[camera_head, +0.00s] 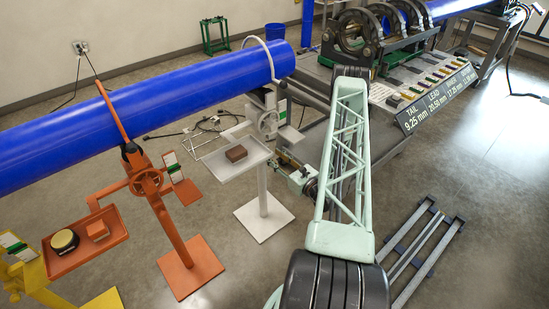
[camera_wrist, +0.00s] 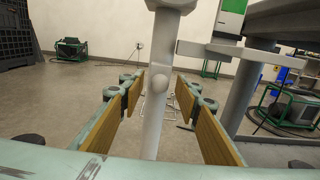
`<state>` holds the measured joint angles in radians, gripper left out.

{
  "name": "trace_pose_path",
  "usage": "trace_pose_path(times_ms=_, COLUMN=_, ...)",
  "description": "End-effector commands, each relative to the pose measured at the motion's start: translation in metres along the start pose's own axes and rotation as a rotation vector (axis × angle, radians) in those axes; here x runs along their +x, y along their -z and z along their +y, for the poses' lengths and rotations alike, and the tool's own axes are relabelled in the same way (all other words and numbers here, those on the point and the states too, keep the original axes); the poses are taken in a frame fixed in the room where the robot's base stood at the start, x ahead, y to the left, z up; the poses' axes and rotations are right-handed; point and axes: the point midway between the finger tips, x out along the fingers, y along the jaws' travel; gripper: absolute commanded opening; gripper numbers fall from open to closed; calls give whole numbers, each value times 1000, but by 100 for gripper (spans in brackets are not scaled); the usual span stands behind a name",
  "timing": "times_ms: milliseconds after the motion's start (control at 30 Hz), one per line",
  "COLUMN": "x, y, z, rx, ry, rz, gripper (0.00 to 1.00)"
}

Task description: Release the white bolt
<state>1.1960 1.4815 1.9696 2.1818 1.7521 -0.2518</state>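My gripper (camera_wrist: 157,110) is open, with one yellow-padded finger on each side of the post and visible gaps to both. In the head view my gripper (camera_head: 284,163) is low beside the post, partly hidden by the arm; the bolt cannot be made out there.
An orange stand (camera_head: 172,225) and a yellow stand (camera_head: 40,285) are further left. The fusion machine (camera_head: 385,38) is behind my arm. A metal frame (camera_head: 425,250) lies on the floor at right.

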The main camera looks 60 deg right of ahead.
Motion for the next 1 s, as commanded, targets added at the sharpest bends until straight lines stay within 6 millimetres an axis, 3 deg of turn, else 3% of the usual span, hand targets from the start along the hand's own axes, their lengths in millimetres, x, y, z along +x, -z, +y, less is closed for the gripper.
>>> trace_pose_path(times_ms=67, x=0, y=0, z=0, rx=0, ry=0, rz=0, gripper=30)
trace_pose_path(times_ms=400, x=0, y=0, z=0, rx=0, ry=0, rz=0, gripper=0)
trace_pose_path(times_ms=567, x=-2, y=0, z=0, rx=0, ry=0, rz=0, gripper=0)
trace_pose_path(times_ms=1000, x=-29, y=0, z=0, rx=0, ry=0, rz=0, gripper=0)
